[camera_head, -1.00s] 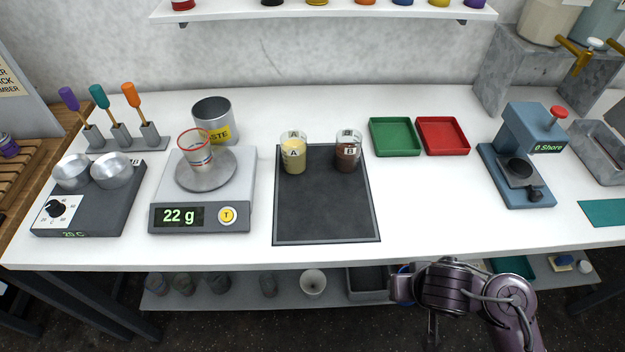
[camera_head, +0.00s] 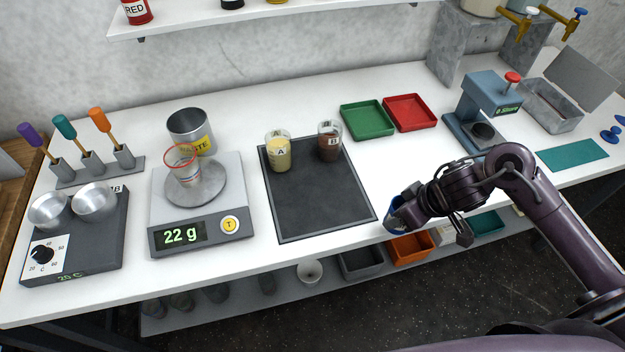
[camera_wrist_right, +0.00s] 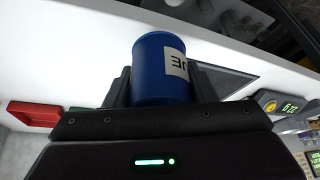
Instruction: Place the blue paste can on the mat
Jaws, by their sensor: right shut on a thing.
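The blue paste can (camera_head: 397,214) is held in my right gripper (camera_head: 405,212) at the table's front edge, to the right of the mat. In the right wrist view the blue can (camera_wrist_right: 160,72), with a white label, sits between the two fingers (camera_wrist_right: 160,90). The dark mat (camera_head: 318,205) lies on the white table. Beaker A (camera_head: 278,155), with yellow contents, and beaker B (camera_head: 329,146), with brown contents, stand at its back edge. The front of the mat is bare. My left gripper is not in view.
A scale (camera_head: 200,215) reading 22 g holds a red-rimmed beaker (camera_head: 182,165), left of the mat. Green (camera_head: 367,121) and red (camera_head: 410,112) trays lie behind right. A blue press (camera_head: 485,110) stands further right. Bins stand on the shelf below.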

